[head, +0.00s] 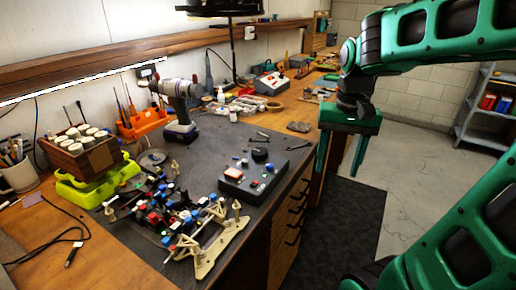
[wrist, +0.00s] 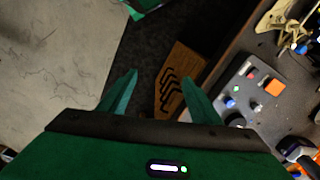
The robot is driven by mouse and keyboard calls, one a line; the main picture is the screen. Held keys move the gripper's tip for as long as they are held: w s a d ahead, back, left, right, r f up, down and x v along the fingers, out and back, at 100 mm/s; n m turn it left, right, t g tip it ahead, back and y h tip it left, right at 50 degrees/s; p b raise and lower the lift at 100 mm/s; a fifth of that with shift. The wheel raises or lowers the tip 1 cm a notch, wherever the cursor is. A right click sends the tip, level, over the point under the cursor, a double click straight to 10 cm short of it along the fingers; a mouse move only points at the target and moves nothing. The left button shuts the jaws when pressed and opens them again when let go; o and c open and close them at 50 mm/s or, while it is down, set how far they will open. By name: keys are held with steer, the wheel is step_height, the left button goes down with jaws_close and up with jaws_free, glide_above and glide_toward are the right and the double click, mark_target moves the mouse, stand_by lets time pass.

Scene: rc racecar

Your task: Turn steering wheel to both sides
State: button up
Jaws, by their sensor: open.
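A dark control box (head: 236,188) lies on the grey mat near the bench's front edge. It has a round black knob (head: 260,154), an orange-red switch and small coloured buttons. I cannot tell for certain that this knob is the steering wheel. The box also shows at the right in the wrist view (wrist: 262,112), with the knob partly in shadow. A racecar with a beige frame (head: 207,262) and red, blue and black parts sits left of the box. My gripper (head: 340,172) is open and empty, pointing down beyond the bench edge, right of the box and apart from it.
A drill (head: 178,100) stands behind the car. A yellow-green case (head: 95,187) with a box of rolls is at the left. Small tools lie behind the control box. Drawers with black handles (head: 295,208) front the bench. Open floor (head: 415,190) lies at right.

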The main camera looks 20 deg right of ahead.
steer(key=w+a+r, duration=0.2)
steer(key=w+a, duration=0.1)
steer(key=w, duration=0.4)
steer(key=w+a+r, duration=0.2)
steer(key=w, duration=0.5)
steer(key=r, duration=0.1)
glide_above(259, 151)
steer(key=shift+m, duration=0.4)
step_height(259, 151, down, 10)
steer(key=shift+f, duration=0.15)
steer(key=shift+c, duration=0.6)
steer(key=c, duration=0.9)
